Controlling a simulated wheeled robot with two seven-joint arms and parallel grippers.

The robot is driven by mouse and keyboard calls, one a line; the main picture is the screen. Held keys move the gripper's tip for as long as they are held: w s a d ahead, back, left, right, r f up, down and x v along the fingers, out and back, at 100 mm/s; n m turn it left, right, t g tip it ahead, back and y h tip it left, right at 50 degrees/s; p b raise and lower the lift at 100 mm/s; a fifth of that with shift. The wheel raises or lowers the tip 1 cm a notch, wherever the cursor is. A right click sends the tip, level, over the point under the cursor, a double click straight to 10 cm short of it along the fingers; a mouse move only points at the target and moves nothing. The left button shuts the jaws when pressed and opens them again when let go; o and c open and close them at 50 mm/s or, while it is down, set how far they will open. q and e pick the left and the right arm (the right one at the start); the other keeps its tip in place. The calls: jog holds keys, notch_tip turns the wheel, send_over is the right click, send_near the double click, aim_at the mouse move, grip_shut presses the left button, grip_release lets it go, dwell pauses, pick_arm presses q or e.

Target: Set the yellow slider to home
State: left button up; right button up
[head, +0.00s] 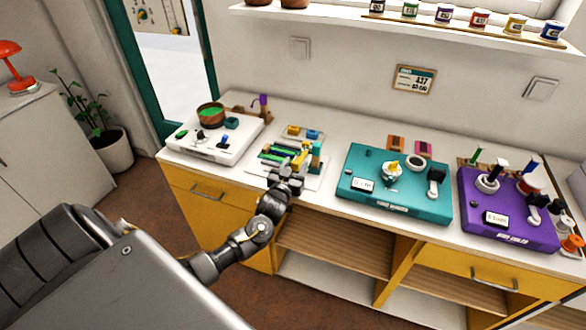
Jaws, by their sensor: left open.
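A white slider board (312,183) lies on the counter left of the teal board. It carries green strips (272,153) and several small coloured blocks. A yellow piece (299,159), which looks like the yellow slider, shows just beyond my left gripper (292,170). My left gripper is open, over the near part of the board. It hides part of the board and the slider's lower part; I cannot tell whether the fingers touch the slider. My right gripper is not in view.
A white board (205,150) with a brown bowl (210,113) stands to the left. A teal board (405,200) and a purple board (520,235) stand to the right. A strip of counter is clear between the slider board and the teal board.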

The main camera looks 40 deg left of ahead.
pick_arm(q)
jog(key=b+v, duration=0.1)
jog(key=v, duration=0.9)
jog(key=shift+s, duration=0.3)
jog(key=shift+d, duration=0.15)
